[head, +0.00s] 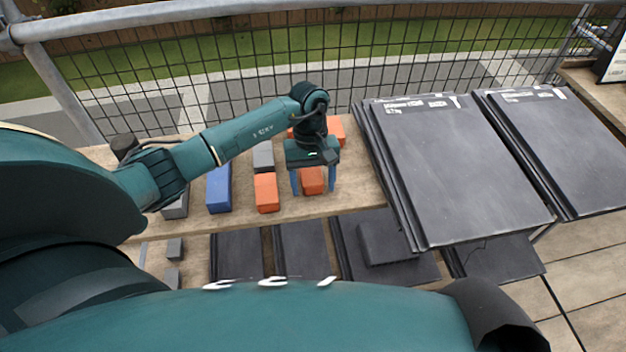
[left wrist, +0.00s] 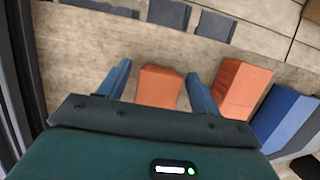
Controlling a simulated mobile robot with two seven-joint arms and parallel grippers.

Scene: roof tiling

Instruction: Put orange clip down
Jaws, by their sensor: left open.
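My left gripper (head: 313,182) is open over the wooden bench, its two blue fingers pointing down on either side of an orange clip (head: 312,180). In the left wrist view the open fingers (left wrist: 158,88) show with the orange clip (left wrist: 159,87) between them, with gaps at both sides. The clip appears to rest on the bench. Another orange block (head: 266,192) stands to the left of the gripper in the head view, and it shows to the right in the left wrist view (left wrist: 240,88). More orange (head: 336,130) shows behind the gripper. My right gripper is not in view.
A blue block (head: 219,190) and grey blocks (head: 263,156) stand on the bench (head: 345,190). Large dark roof tiles (head: 455,165) are stacked at the right, close to the gripper. More dark tiles (head: 300,250) lie below the bench. A mesh fence (head: 350,60) runs behind.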

